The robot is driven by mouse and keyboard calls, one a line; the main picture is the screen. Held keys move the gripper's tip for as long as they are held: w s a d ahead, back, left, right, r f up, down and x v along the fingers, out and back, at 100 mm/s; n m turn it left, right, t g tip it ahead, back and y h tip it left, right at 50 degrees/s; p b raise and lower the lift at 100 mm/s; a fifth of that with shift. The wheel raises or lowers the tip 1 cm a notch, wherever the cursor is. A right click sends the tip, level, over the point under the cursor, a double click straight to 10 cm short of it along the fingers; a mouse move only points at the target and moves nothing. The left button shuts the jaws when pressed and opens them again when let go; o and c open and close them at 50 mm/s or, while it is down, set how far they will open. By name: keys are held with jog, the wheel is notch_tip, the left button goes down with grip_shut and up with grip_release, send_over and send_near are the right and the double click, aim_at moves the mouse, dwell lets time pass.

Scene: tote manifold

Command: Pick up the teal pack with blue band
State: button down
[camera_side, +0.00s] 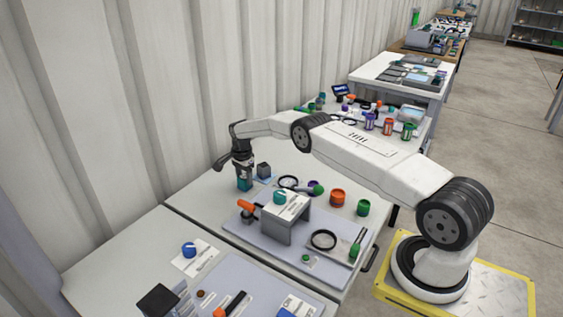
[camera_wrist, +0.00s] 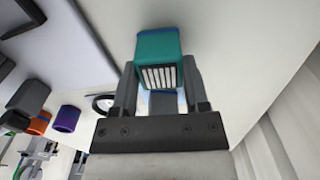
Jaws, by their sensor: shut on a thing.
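The teal pack with blue band (camera_wrist: 158,50) is between the two fingers of my gripper (camera_wrist: 160,92) in the wrist view. One end with a white striped patch faces the camera. In the side view the teal pack (camera_side: 244,184) is below my gripper (camera_side: 243,172), at the far side of the white table. My gripper is shut on the pack. The fingers hide part of its sides. I cannot tell whether the pack touches the table.
A dark grey block (camera_side: 263,170) stands just right of the pack. A grey raised stand (camera_side: 287,218) with a teal round item (camera_side: 280,197) is in front. An orange jar (camera_side: 337,198) and a green jar (camera_side: 363,208) stand to the right. A corrugated wall (camera_side: 130,110) rises behind.

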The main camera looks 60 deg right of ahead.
aim_at(244, 176)
jog(key=shift+r, duration=0.1)
jog(key=shift+r, duration=1.6)
jog(key=shift+s+a+r, duration=0.25)
jog(key=shift+s+r, duration=0.5)
jog(key=shift+r, duration=0.15)
jog(key=s+a+r, duration=0.3)
jog(key=s+r, duration=0.4)
jog(key=s, duration=0.5)
jog(key=shift+a+r, duration=0.25)
jog(key=shift+r, duration=0.15)
